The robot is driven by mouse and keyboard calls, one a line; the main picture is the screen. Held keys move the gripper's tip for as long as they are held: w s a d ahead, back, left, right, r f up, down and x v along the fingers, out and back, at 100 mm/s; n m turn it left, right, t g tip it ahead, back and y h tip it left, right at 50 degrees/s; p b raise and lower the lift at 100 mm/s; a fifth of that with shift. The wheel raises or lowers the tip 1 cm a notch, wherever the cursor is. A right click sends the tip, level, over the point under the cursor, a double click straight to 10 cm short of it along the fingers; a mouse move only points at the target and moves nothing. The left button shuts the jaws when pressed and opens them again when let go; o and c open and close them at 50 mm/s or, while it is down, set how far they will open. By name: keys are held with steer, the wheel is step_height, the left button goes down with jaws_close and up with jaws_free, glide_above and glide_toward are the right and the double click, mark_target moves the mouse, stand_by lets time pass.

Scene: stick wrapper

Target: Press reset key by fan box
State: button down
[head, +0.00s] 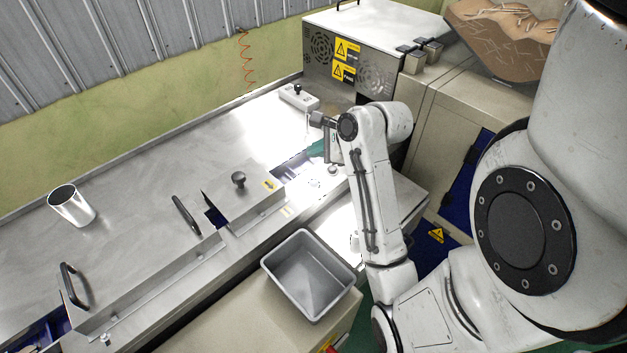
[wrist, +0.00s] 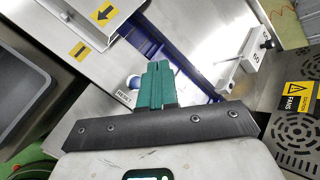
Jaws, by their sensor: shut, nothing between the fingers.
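The reset key (wrist: 133,82) is a small round white-and-blue button in the wrist view, beside a RESET label (wrist: 124,97) on the steel worktop. The fan box (head: 345,62) is a steel cabinet with round grilles and yellow signs at the back in the head view; its grille side and a FANS sign show at the right of the wrist view (wrist: 297,97). My gripper (wrist: 157,68), with green fingers, is shut and empty. Its tips appear just right of the key; I cannot tell whether they touch it. In the head view my gripper (head: 315,151) is partly hidden by my arm.
A white switch box (head: 298,97) stands near the fan box. A steel cover with a knob (head: 239,180) and a blue-lined slot (head: 290,166) lie left of my gripper. A grey bin (head: 311,306) is in front, and a metal cup (head: 71,205) stands far left.

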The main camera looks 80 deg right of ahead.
steer(key=b, duration=0.6)
glide_above(317, 183)
step_height(317, 183, down, 5)
steer(key=shift+r, duration=0.1)
steer(key=shift+f, duration=1.2)
steer(key=shift+f, duration=0.1)
stand_by(0.5)
steer(key=shift+f, duration=0.35)
steer(key=shift+f+p, duration=0.35)
steer(key=shift+f, duration=0.1)
stand_by(0.7)
steer(key=shift+r, duration=0.15)
steer(key=shift+r+p, duration=0.8)
steer(key=shift+p, duration=0.6)
